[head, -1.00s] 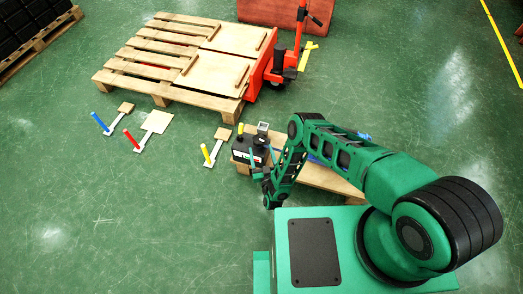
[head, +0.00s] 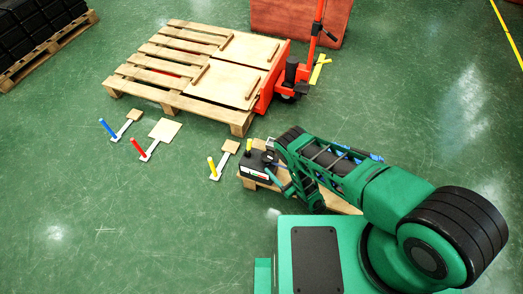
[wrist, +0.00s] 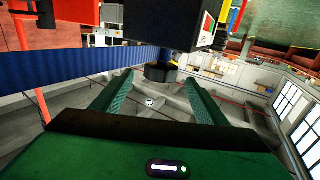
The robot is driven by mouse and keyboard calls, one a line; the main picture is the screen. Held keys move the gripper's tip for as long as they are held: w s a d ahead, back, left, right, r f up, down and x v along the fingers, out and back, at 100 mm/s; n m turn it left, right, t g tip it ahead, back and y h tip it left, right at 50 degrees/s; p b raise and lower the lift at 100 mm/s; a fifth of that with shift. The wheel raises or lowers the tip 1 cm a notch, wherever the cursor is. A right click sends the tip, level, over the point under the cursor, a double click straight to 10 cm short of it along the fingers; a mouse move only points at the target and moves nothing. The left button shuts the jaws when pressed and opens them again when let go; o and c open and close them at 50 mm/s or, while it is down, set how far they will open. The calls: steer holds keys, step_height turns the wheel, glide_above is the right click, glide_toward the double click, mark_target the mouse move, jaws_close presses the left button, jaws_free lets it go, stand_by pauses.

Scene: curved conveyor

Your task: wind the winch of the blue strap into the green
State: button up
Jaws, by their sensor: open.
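The black winch box (head: 257,163) sits on a low wooden pallet beside my arm, with a yellow-topped post on it. In the wrist view the dark box (wrist: 183,22) is overhead, with a red, white and green gauge (wrist: 207,22) on its side, seen too steeply to read its pointer. The blue strap (wrist: 85,66) runs left from near the box. A dark ribbed knob (wrist: 161,73) hangs under the box. My gripper (wrist: 160,80) is open, its green fingers on either side below the knob; I cannot tell whether they touch it.
A large pallet with wooden boards (head: 185,75) and a red pallet jack (head: 272,85) stand behind. Small floor stands with blue, red and yellow handles (head: 212,168) are to the left. Black goods (head: 40,28) fill the far left corner. Open green floor lies at left.

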mark_target(264, 153)
steer(key=x, duration=1.1)
steer(key=shift+s, duration=0.1)
steer(key=c, duration=1.1)
